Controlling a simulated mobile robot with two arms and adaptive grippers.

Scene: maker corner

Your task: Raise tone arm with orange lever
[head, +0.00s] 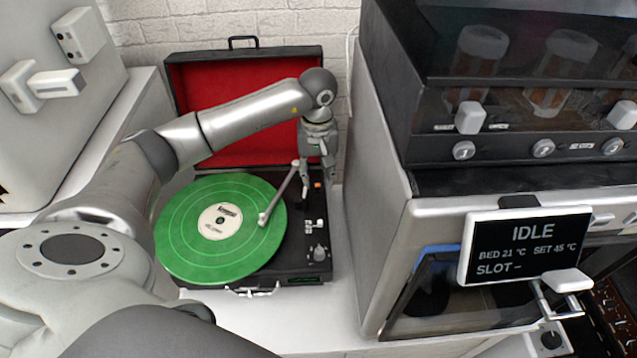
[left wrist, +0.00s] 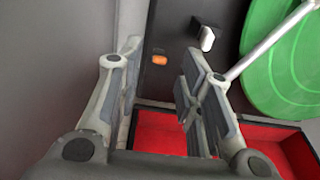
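The record player (head: 293,262) stands open with a green record (head: 190,215) on it. The silver tone arm (head: 283,190) reaches over the record; its head appears to be low over the grooves, but I cannot tell whether it touches. The small orange lever (head: 318,185) is at the back right of the deck. It also shows in the left wrist view (left wrist: 159,60), between the fingers. My left gripper (head: 318,188) points down over the lever, open and empty, with its fingers (left wrist: 164,50) on either side and apart from it. My right gripper is not in view.
The red-lined lid (head: 215,80) stands up behind the deck, close to the gripper. White controls (head: 320,222) sit nearer the front of the deck. A large machine with an IDLE screen (head: 526,243) stands close on the right. A little white tabletop is free in front.

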